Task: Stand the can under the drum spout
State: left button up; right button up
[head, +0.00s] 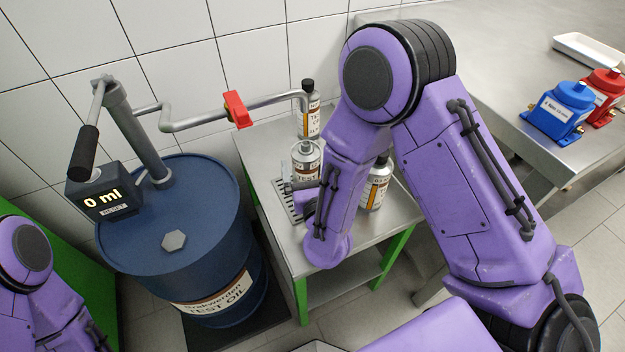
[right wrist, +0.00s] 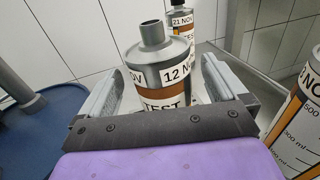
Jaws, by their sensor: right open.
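The can (head: 306,160) is grey metal with a narrow neck and a brown and white label. It stands upright on the steel table, below the drum spout (head: 303,100) in the head view. Whether it is exactly beneath the spout cannot be told. In the right wrist view the can (right wrist: 165,78) stands between the fingers of my right gripper (right wrist: 160,88), which is open with a gap beside the can. In the head view my right gripper (head: 303,190) is at the can's near side, partly hidden by my arm. My left gripper is out of view.
A dark-capped bottle (head: 308,115) stands behind the can; another bottle (head: 376,188) stands to its right, partly behind my right arm. A slotted drain grate (head: 284,203) lies at the left. The blue drum (head: 205,225) has a 0 ml display (head: 102,200) and a red valve handle (head: 238,109).

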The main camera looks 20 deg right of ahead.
jog(key=v, duration=1.1)
jog(key=shift+p, duration=0.4)
jog(key=shift+s, duration=0.1)
